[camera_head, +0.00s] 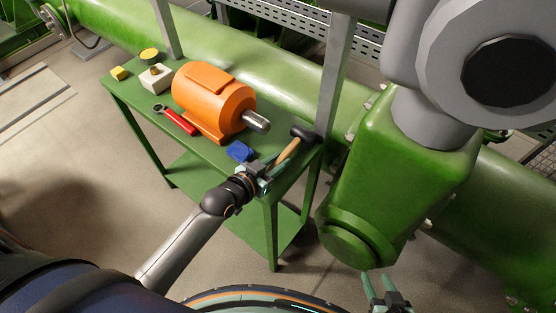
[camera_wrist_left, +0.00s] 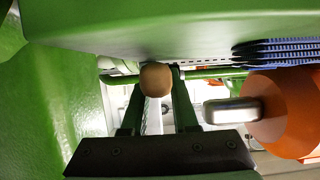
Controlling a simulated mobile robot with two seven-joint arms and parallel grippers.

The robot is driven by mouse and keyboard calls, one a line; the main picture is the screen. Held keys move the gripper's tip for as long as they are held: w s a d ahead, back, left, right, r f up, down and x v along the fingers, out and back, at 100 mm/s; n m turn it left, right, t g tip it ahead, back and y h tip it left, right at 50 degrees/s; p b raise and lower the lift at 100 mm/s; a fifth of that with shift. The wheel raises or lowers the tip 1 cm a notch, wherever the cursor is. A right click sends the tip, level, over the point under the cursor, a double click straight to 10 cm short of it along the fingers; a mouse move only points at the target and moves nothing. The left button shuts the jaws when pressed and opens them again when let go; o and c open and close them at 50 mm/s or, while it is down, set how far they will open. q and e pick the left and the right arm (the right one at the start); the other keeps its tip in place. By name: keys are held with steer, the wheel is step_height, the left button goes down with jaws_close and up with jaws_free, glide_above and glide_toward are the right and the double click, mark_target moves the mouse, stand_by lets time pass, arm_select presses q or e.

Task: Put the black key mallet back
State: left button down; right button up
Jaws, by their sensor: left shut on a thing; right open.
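The mallet has a black head (camera_head: 303,133) and a wooden handle (camera_head: 288,150). It is at the right end of the green table (camera_head: 205,160), with its head towards the far right corner. My left gripper (camera_head: 266,172) is shut on the handle at the near edge of the table. In the left wrist view the round handle end (camera_wrist_left: 155,79) shows between the two fingers. I cannot tell whether the mallet touches the table top. My right gripper (camera_head: 379,278) is open and empty at the bottom right, away from the table.
On the table are an orange motor (camera_head: 208,95) with a metal shaft, a blue ribbed block (camera_head: 240,151), a red-handled tool (camera_head: 180,122), a white box (camera_head: 155,79) and yellow pieces (camera_head: 119,73). A grey post (camera_head: 332,85) stands behind the mallet. A large green machine (camera_head: 405,165) blocks the right.

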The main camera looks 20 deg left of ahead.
arm_select(q)
steer(key=shift+f+b, duration=0.4)
steer(key=shift+f, duration=0.1)
stand_by(0.4)
steer(key=c, duration=0.7)
jaws_free()
steer(key=shift+o, duration=0.5)
steer(key=shift+f, duration=0.15)
steer(key=o, duration=0.5)
steer(key=shift+v, duration=3)
steer(key=shift+s, duration=0.1)
